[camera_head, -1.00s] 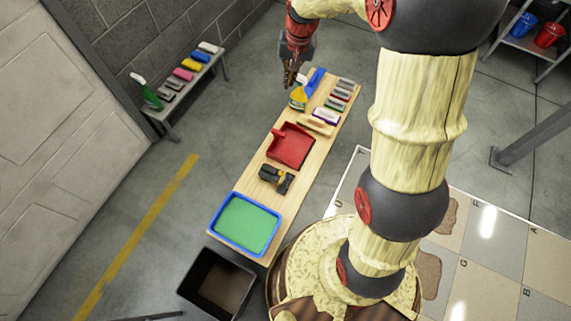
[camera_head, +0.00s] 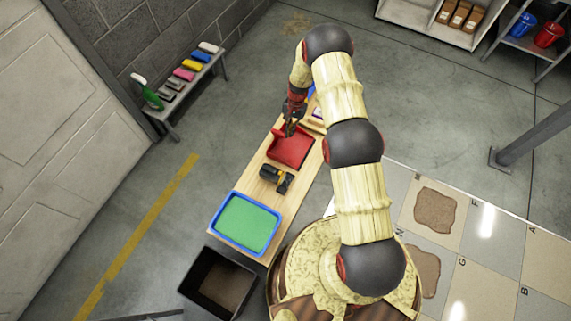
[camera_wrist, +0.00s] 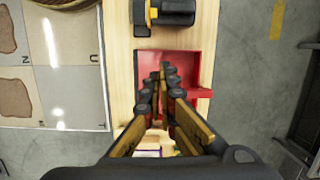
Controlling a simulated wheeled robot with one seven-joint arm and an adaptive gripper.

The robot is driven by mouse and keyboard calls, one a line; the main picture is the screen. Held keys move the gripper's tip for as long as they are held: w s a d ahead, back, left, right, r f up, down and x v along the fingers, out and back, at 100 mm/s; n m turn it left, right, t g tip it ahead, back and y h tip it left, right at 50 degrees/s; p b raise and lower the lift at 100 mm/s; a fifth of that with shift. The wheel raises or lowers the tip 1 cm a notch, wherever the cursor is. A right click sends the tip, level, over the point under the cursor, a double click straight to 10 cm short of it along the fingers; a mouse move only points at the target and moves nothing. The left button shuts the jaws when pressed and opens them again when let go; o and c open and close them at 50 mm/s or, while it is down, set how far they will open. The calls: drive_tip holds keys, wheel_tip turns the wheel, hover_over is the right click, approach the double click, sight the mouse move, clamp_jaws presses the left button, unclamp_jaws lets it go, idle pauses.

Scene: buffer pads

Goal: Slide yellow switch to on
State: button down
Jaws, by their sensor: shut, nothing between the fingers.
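A black device with yellow parts (camera_head: 277,178) lies on the wooden bench, between the red dustpan and the blue tray. In the wrist view the device (camera_wrist: 172,13) shows at the top edge, with a yellow part (camera_wrist: 152,14) at its left end. I cannot tell whether this yellow part is the switch, or how a switch stands. My gripper (camera_head: 290,130) is above the red dustpan (camera_head: 290,151), apart from the device. In the wrist view my gripper (camera_wrist: 162,72) is shut and empty, its fingertips over the red dustpan (camera_wrist: 190,60).
A blue tray with a green bottom (camera_head: 247,223) is at the bench's near end. A black bin (camera_head: 217,283) stands on the floor beside it. A side bench (camera_head: 185,95) with a spray bottle and several blocks stands at the wall. My arm hides the bench's far end.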

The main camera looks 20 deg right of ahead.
sight(280, 173)
drive_tip(key=shift+m, duration=0.4)
drive_tip(key=b+x, duration=0.1)
drive_tip(key=x, duration=0.4)
drive_tip(key=s+x, duration=0.1)
drive_tip(key=x, duration=0.5)
drive_tip(key=d+b+x, duration=0.1)
drive_tip(key=x, duration=0.5)
drive_tip(key=shift+s+d+b, duration=0.15)
drive_tip(key=shift+s+b, duration=0.1)
drive_tip(key=shift+b, duration=0.05)
drive_tip(key=shift+s+a+f+b, duration=0.2)
drive_tip(key=shift+s+a+b, duration=0.15)
drive_tip(key=shift+s+a, duration=1.1)
drive_tip(key=shift+a, duration=0.15)
